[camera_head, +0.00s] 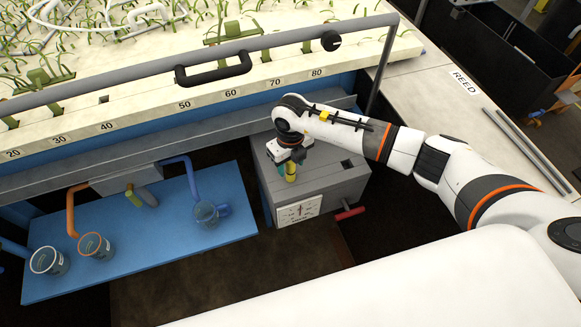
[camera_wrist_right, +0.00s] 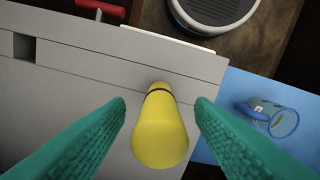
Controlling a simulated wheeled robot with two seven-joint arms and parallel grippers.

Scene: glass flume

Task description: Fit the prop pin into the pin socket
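The prop pin, seen as a yellow peg with a dark ring (camera_wrist_right: 160,140), stands on the grey box (camera_head: 325,185). It also shows under my right gripper in the head view (camera_head: 291,174). My right gripper (camera_wrist_right: 163,103) has its teal fingers on either side of the peg, with a gap on each side, so it is open and not touching it. The peg's lower end is hard to make out. A dark square hole in the box top, possibly the pin socket (camera_wrist_right: 25,47), lies to one side; it also shows in the head view (camera_head: 348,163). My left gripper is out of view.
A white dial plate (camera_head: 299,210) and a red handle (camera_head: 350,213) are on the box's front. A blue shelf (camera_head: 150,265) at left holds a clear cup (camera_head: 206,212) and two other cups. The flume with its grey rail (camera_head: 120,82) runs behind.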

